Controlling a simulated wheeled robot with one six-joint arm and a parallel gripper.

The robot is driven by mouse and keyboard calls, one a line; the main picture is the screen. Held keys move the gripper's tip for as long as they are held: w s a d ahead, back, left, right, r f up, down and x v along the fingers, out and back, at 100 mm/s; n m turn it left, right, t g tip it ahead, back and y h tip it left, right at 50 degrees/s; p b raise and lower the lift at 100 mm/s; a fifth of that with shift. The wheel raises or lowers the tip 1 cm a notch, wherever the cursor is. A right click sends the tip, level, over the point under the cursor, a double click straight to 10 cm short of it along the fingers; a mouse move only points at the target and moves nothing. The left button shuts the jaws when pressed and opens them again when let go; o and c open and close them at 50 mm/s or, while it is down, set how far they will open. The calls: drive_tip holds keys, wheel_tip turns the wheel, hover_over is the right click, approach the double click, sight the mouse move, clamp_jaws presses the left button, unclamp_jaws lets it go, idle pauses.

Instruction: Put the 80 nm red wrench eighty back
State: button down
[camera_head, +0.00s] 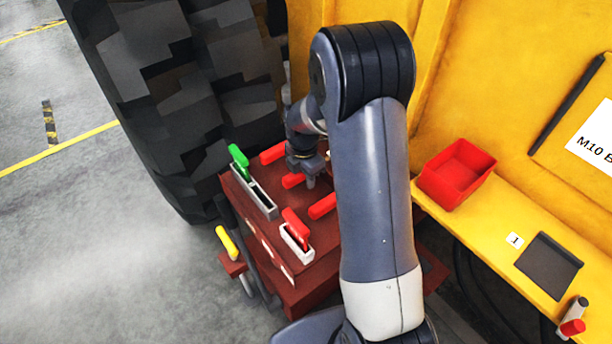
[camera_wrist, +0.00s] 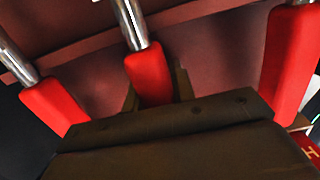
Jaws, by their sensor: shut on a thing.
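Three red-handled wrenches lie side by side on the dark red cart top (camera_head: 268,232): a back one (camera_head: 272,153), a middle one (camera_head: 293,181) and a front one (camera_head: 322,206). My gripper (camera_head: 308,176) is down at the middle one. In the wrist view my gripper (camera_wrist: 155,92) is shut on the middle red handle (camera_wrist: 148,72), whose metal shaft runs up and away. Red handles also show at left (camera_wrist: 55,105) and right (camera_wrist: 290,65), apart from the jaws. I cannot read which wrench is the 80 nm one.
A grey holder (camera_head: 263,203) has a green-handled tool; another (camera_head: 299,247) has a red-handled one. A yellow-handled tool (camera_head: 227,241) hangs at the cart's left. A red bin (camera_head: 456,176) and dark pad (camera_head: 548,265) sit on the yellow ledge. A big tire (camera_head: 180,90) stands behind.

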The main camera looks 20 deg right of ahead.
drive_tip(key=shift+f, duration=0.15)
drive_tip(key=c, duration=1.1)
unclamp_jaws()
drive_tip(key=r, duration=1)
drive_tip(key=shift+s+a+r, duration=0.1)
drive_tip(key=shift+a+r, duration=0.2)
drive_tip(key=shift+r, duration=0.1)
wheel_tip(320, 180, up, 7)
drive_tip(key=p, duration=0.6)
drive_tip(key=shift+p, duration=0.3)
